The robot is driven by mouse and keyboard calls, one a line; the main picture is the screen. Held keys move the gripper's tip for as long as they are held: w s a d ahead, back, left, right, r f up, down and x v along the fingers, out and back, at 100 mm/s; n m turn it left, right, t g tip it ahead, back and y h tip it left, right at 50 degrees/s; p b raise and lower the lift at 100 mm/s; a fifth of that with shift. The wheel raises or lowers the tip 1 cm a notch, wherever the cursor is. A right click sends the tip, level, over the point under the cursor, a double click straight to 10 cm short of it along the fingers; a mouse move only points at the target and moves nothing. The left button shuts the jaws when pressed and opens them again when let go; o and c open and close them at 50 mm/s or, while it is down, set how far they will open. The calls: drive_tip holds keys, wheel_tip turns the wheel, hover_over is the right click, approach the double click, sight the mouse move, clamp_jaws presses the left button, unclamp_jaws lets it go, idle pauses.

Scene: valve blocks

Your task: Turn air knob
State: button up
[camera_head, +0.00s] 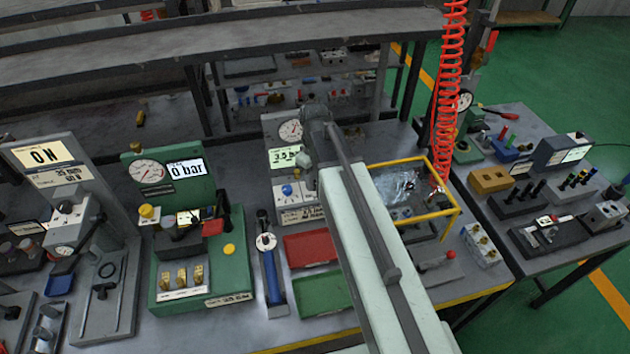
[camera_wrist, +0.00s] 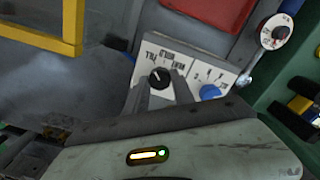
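A white labelled panel (camera_wrist: 150,52) carries a black knob (camera_wrist: 159,77) and a blue knob (camera_wrist: 210,91). In the head view the same panel (camera_head: 300,215) stands below a gauge and a small display, with its blue knob (camera_head: 287,189) in sight. The black knob is hidden there by my arm. Which knob is the air knob I cannot read. My gripper (camera_wrist: 160,88) points at the panel with its two grey fingers apart, one on each side of the black knob. I cannot tell whether they touch it. In the head view my gripper (camera_head: 305,160) hangs over the panel.
A yellow-framed box (camera_head: 410,162) stands right of the panel. A red tray (camera_head: 310,249) and a green tray (camera_head: 322,293) lie in front. A blue-handled valve (camera_head: 271,275) and a green gauge unit (camera_head: 190,240) stand to the left.

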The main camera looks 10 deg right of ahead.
clamp_jaws()
drive_tip(key=m, duration=0.4)
drive_tip(key=shift+m, duration=2.3)
drive_tip(key=o, duration=0.7)
unclamp_jaws()
